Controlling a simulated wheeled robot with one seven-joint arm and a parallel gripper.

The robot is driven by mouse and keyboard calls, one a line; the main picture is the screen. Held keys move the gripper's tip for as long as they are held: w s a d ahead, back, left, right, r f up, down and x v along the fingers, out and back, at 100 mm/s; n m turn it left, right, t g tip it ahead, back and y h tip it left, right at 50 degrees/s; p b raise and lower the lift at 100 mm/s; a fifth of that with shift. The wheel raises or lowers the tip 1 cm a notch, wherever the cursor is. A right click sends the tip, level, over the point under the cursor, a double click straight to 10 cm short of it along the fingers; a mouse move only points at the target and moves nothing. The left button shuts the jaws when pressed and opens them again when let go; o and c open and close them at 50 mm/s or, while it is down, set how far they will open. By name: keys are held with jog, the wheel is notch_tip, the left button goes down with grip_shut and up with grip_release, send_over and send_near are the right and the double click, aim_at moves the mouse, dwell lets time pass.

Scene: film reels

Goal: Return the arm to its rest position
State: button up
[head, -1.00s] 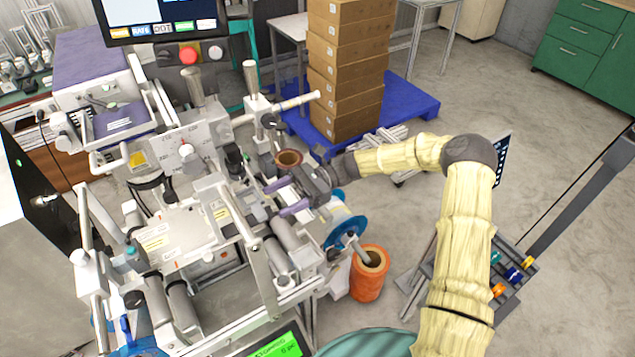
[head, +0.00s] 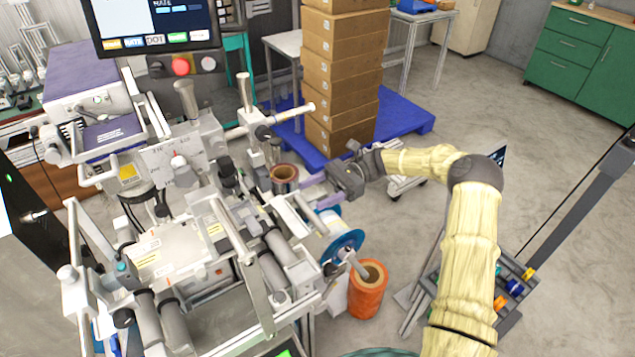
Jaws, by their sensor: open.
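My gripper (head: 318,190) is at the right side of the film machine (head: 180,200), with its purple fingers pointing left toward the machine. The fingers are apart, and I see nothing between them. A brown film reel (head: 285,174) sits on the machine just left of the fingertips; I cannot tell whether they touch it. My arm, in a pale yellow cover, reaches up from the lower right and bends left at a dark elbow.
A blue-flanged reel (head: 345,246) and an orange roll (head: 368,290) are below my gripper. Stacked cartons (head: 340,80) stand on a blue pallet (head: 405,122) behind. A rack with small coloured spools (head: 515,287) is at the right. Grey floor (head: 500,110) is clear at upper right.

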jog(key=shift+a, duration=0.1)
jog(key=s+f+n+t+h+p, duration=0.1)
jog(key=s+n+t+h+p, duration=0.15)
jog(key=s+h, duration=0.5)
jog(key=s+d+r+n+t+h+p, duration=0.1)
jog(key=s+d+r+n+t+h, duration=0.3)
jog(key=s+d+t, duration=0.1)
jog(key=s+d+r+n+t+h+p, duration=0.2)
jog(key=s+d+r+n+t+h, duration=0.1)
jog(key=s+d, duration=0.4)
jog(key=shift+s+d+r+n+t+h, duration=0.4)
jog(key=shift+d+r+n+t, duration=0.2)
jog(key=shift+r+n+t, duration=0.35)
